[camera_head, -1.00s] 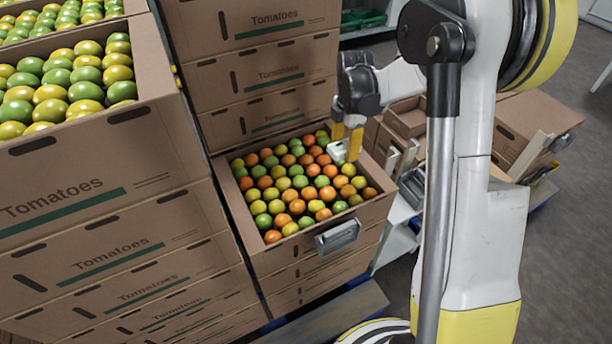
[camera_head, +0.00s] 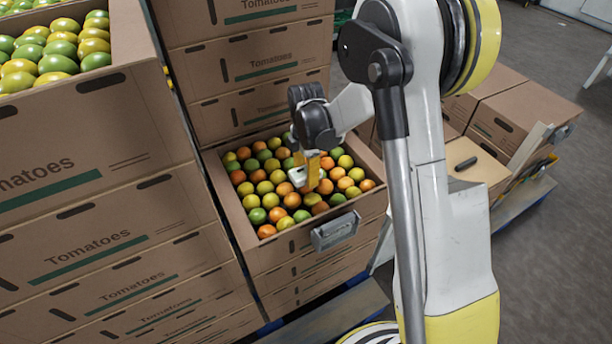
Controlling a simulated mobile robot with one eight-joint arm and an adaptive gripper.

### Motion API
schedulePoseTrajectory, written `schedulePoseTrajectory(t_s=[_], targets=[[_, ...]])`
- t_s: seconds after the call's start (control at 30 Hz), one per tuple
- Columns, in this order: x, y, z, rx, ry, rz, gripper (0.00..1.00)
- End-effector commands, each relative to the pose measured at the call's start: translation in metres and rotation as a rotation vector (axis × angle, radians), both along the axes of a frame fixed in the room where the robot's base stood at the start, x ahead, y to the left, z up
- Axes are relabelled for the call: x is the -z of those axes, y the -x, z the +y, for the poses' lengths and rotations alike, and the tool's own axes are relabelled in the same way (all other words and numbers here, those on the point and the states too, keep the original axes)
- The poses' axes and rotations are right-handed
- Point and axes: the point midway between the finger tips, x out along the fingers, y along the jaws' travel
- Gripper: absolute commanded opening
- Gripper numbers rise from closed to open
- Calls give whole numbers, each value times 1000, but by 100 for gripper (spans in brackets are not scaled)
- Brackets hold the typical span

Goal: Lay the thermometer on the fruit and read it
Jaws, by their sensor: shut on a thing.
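My gripper (camera_head: 309,174) has yellow fingers and is shut on a small white thermometer (camera_head: 298,177). It holds the thermometer over the middle of an open carton (camera_head: 217,196) of tomatoes. The tomatoes (camera_head: 257,176) are green, yellow and orange and lie in a full layer. The thermometer is low over the fruit; I cannot tell whether it touches them. The gripper and arm hide some of the fruit at the back right. No reading shows from here.
Tall stacks of cartons stand at the left (camera_head: 90,180) and behind (camera_head: 260,65). A grey holder (camera_head: 336,231) is on the open carton's front wall. More cartons (camera_head: 525,110) stand at the right, with grey floor (camera_head: 570,220) beyond.

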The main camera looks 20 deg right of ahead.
Motion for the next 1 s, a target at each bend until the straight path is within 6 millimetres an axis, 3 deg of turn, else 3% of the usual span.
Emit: schedulePoseTrajectory(t_s=[0.23,0.27,0.3,0.33,0.7,0.87,1.0], targets=[[4,0,0,0,0,0,13],[3,0,0,0,0,0,53],[2,0,0,0,0,0,65],[2,0,0,0,0,0,67],[-4,0,0,0,0,0,67],[-33,0,0,0,0,0,67],[-67,0,0,0,0,0,67]])
